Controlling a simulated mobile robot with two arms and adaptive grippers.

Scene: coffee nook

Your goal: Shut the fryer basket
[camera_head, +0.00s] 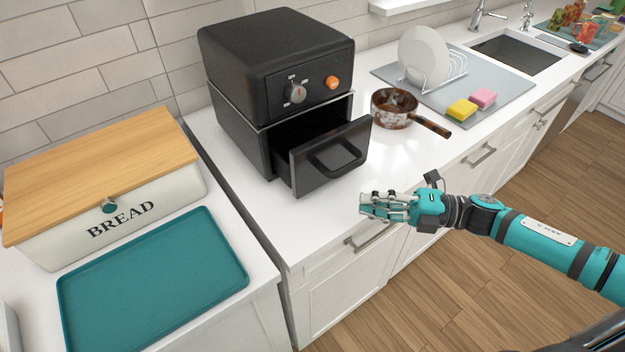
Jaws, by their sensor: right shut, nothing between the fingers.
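A black air fryer (272,62) stands on the white counter near the tiled wall. Its basket (331,158) is pulled partway out toward the front, and the front panel with its handle (336,157) stands clear of the body. A gap shows the dark inside behind the panel. My right gripper (364,204) is shut and empty. In the picture it is just right of and below the basket's front, near the counter's front edge, and it is apart from the basket. My left gripper is not in view.
A rusty pan (394,108) sits right of the fryer, its handle pointing right. Sponges (462,109) and a dish rack (436,75) lie farther right. A bread box (120,215) and teal tray (152,283) are on the left. The counter before the basket is clear.

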